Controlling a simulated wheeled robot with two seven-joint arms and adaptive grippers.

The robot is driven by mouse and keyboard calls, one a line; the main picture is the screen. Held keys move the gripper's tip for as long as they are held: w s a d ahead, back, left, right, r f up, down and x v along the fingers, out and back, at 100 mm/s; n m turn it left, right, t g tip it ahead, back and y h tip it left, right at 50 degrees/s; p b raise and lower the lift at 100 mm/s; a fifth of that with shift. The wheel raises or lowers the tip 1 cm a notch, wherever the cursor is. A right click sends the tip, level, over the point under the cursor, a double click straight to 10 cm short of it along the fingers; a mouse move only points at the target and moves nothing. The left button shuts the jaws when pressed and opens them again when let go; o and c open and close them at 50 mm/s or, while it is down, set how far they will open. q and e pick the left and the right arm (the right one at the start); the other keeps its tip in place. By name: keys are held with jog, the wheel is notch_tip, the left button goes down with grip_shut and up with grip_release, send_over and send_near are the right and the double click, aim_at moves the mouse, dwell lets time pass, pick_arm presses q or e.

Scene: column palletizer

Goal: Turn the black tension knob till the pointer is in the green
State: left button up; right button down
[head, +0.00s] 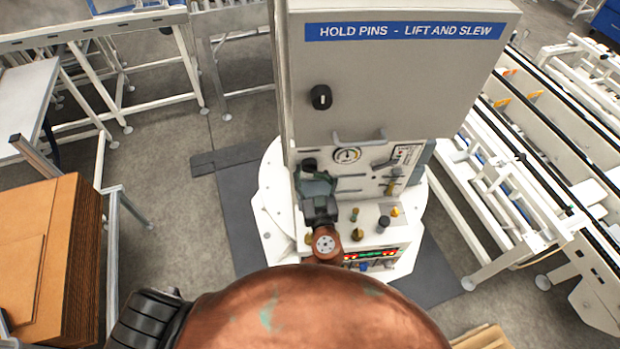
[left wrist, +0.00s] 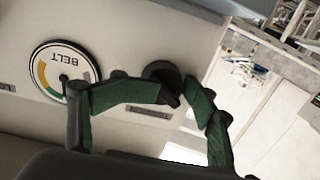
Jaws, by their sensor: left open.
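The black tension knob (left wrist: 165,75) is on the pale panel, between the green-padded fingertips of my left gripper (left wrist: 176,92) in the left wrist view. I cannot tell whether the fingers touch it. In the head view the knob (head: 309,164) shows just beyond my left gripper (head: 313,178), which is open. The round BELT gauge (left wrist: 60,65) is beside the knob, upside down in the wrist view, with yellow, green and grey parts on its dial. It also shows in the head view (head: 347,155). Its pointer is too small to read. My right gripper is out of view.
Another black knob (head: 321,97) is higher on the grey cabinet (head: 400,85). Several small knobs and buttons stand on the lower console (head: 383,238) near my left wrist. A handle (head: 360,139) sits above the gauge. White conveyors (head: 560,150) are on the right, cardboard (head: 60,260) on the left.

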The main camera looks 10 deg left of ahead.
pick_arm(q)
jog(key=shift+s+r, duration=0.1)
jog(key=shift+s, duration=0.15)
jog(key=shift+s+d+r, duration=0.1)
jog(key=shift+s+r, duration=0.1)
jog(key=shift+s, duration=0.25)
jog(key=w, duration=0.1)
jog(key=w+f, duration=0.1)
jog(key=w+a+f, duration=0.1)
jog(key=shift+w, duration=0.2)
jog(key=shift+s+d, duration=0.25)
jog(key=shift+d, duration=0.15)
jog(key=shift+d+f, duration=0.15)
jog(key=shift+f, duration=0.05)
jog(key=shift+d+f, duration=0.1)
jog(key=shift+s+d+b, duration=0.3)
jog(key=shift+s+b, duration=0.1)
jog(key=shift+s, duration=0.2)
jog(key=shift+s+d+r, duration=0.2)
jog(key=shift+s, duration=0.15)
jog(key=shift+b+v, duration=0.35)
jog(key=shift+v, duration=0.4)
jog(key=shift+b+v, duration=0.55)
jog(key=shift+v, duration=1.5)
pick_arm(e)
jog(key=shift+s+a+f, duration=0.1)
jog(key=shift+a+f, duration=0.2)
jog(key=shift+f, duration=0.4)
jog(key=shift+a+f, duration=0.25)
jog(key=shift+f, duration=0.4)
